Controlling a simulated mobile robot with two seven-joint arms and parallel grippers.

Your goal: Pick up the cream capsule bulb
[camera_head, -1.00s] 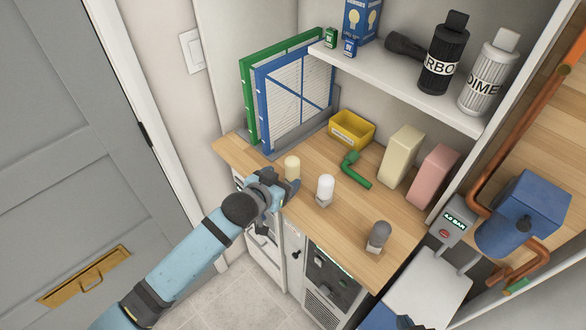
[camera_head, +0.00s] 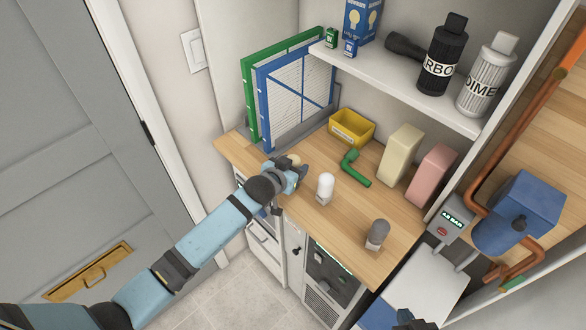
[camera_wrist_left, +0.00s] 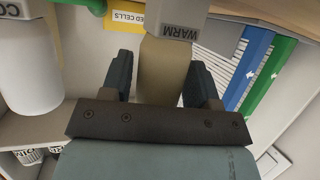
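The cream capsule bulb (camera_head: 294,159) stands on the wooden counter near its left end, mostly hidden behind my left gripper (camera_head: 299,172) in the head view. In the left wrist view the cream bulb (camera_wrist_left: 163,70) sits between the two dark fingers of my left gripper (camera_wrist_left: 162,85), with its grey base marked "WARM". The fingers are apart, and a gap shows on the left side of the bulb. Contact on the right side cannot be told.
A white bulb (camera_head: 325,185) stands close to the right of my left gripper, and a grey bulb (camera_head: 378,232) is further right. A green elbow pipe (camera_head: 354,168), a yellow bin (camera_head: 351,128) and framed filters (camera_head: 296,100) lie behind. A shelf (camera_head: 400,84) overhangs the back.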

